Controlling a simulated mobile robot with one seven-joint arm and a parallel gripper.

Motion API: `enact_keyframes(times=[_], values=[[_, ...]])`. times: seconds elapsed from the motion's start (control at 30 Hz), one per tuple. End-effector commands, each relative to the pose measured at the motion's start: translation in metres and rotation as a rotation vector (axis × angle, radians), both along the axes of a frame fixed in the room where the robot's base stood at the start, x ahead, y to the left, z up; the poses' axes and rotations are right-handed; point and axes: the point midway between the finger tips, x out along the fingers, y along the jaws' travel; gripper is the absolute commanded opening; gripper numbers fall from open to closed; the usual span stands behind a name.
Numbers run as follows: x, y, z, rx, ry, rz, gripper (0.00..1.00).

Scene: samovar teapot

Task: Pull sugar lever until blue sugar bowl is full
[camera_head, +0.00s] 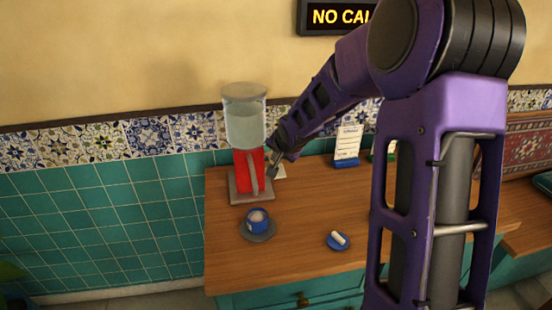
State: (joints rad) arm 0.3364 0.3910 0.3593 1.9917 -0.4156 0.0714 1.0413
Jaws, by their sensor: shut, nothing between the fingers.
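A sugar dispenser stands at the back left of the wooden counter, with a clear jar (244,122) above a red body (241,166) and a grey base (238,197). A grey lever-like piece (252,172) shows at the front of the red body. The blue sugar bowl (257,226) stands upright on a dark saucer (268,236) in front of the dispenser, apart from its base. Pale contents show inside the bowl; their exact level is too small to tell. My gripper (270,174) is shut and empty at the right side of the red body, close to the lever. Whether it touches the lever is unclear.
A small blue dish (333,246) with a white piece lies right of the bowl. A white card on a blue stand (347,147) is at the back. My purple arm hides the counter's right part. The front left of the counter (228,268) is clear.

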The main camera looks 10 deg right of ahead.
Motion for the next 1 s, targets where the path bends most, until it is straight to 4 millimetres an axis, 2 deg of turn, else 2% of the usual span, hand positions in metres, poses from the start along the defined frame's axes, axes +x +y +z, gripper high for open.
enact_keyframes(times=[0.2, 0.67, 1.0], values=[[0.000, 0.000, 0.015, 0.000, 0.001, 0.000, 0.00], [0.001, 0.000, 0.020, 0.000, -0.002, 0.000, 0.00], [0.004, 0.000, 0.053, 0.000, -0.003, 0.000, 0.00]])
